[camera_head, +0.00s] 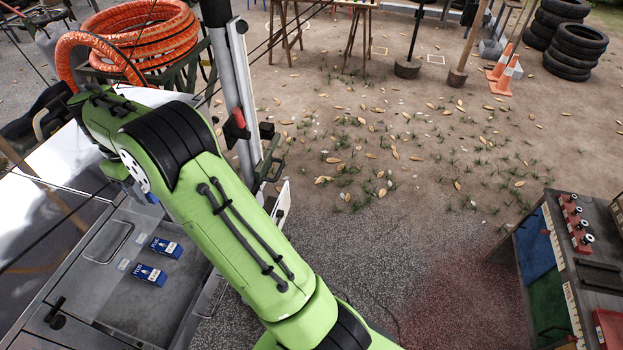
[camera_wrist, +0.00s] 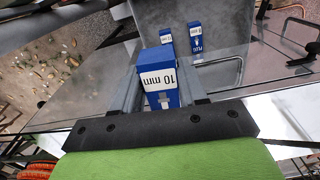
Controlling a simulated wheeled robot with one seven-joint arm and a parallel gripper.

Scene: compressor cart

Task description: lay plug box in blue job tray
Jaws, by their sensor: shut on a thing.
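My gripper (camera_wrist: 158,82) is shut on a blue and white plug box (camera_wrist: 160,78) marked "10 mm" in the wrist view. The box sits between the two fingers, above the cart's grey top. In the head view my green arm hides most of the gripper. Two more blue plug boxes lie on the cart top, one (camera_head: 166,247) behind the other (camera_head: 150,274); both also show in the wrist view beyond the held box. A blue tray-like surface (camera_head: 537,245) shows at the right bench in the head view, far from my gripper.
The right bench (camera_head: 600,262) also has a green section (camera_head: 549,305), a red one and a row of red fittings. Gravel and leaf-strewn dirt lie open between cart and bench. An orange hose coil (camera_head: 150,30), a metal post (camera_head: 232,90) and cables stand near my arm.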

